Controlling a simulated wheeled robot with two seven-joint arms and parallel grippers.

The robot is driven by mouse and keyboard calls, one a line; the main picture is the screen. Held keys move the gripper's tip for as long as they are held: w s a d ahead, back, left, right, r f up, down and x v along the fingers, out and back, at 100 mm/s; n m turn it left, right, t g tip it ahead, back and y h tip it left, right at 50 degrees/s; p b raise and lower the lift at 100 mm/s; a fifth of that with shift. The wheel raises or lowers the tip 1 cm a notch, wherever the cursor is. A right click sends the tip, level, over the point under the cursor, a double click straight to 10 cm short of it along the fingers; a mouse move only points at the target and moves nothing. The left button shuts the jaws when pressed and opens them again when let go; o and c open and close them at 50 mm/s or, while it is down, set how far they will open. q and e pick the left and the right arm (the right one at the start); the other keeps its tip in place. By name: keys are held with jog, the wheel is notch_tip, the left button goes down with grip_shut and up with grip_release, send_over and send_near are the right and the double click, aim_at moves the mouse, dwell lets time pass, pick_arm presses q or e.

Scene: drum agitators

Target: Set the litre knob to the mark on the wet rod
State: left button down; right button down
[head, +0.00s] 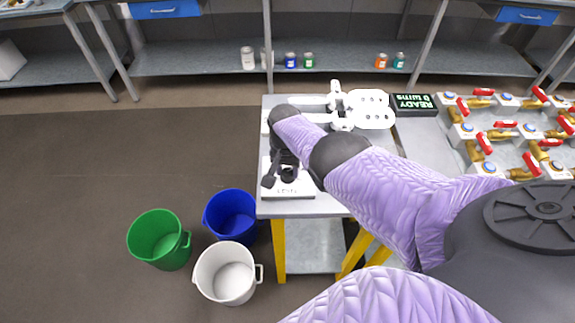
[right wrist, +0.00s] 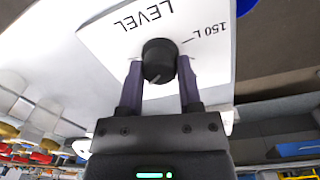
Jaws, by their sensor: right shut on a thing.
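The black round litre knob (right wrist: 159,55) sits on a white panel (right wrist: 100,40) printed "LEVEL" and "150 L" in the right wrist view. A pale line shows on the knob's lower side, pointing away from the 150 L mark. My right gripper (right wrist: 160,68) is shut on the knob, one finger on each side. In the head view my right gripper (head: 281,174) is over the white panel (head: 302,190) at the table's near left corner. My left gripper is not in view. I cannot make out a wet rod or its mark.
White fittings (head: 372,98) and a black display (head: 414,103) reading "READY" stand at the table's back. Brass valves with red handles (head: 484,92) are at right. Green (head: 153,236), blue (head: 232,207) and white (head: 222,283) buckets stand on the floor at left.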

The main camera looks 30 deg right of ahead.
aim_at(286, 171)
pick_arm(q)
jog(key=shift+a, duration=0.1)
pick_arm(e)
jog(key=shift+c, duration=1.4)
grip_release()
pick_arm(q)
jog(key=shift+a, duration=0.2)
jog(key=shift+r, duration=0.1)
pick_arm(e)
jog(key=shift+r, duration=0.15)
pick_arm(q)
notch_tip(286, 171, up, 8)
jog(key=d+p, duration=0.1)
jog(key=p, duration=0.7)
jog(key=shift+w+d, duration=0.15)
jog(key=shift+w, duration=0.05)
pick_arm(e)
notch_tip(286, 171, up, 10)
jog(key=shift+w+f, duration=0.15)
jog(key=shift+f, duration=0.05)
jog(key=shift+a, duration=0.1)
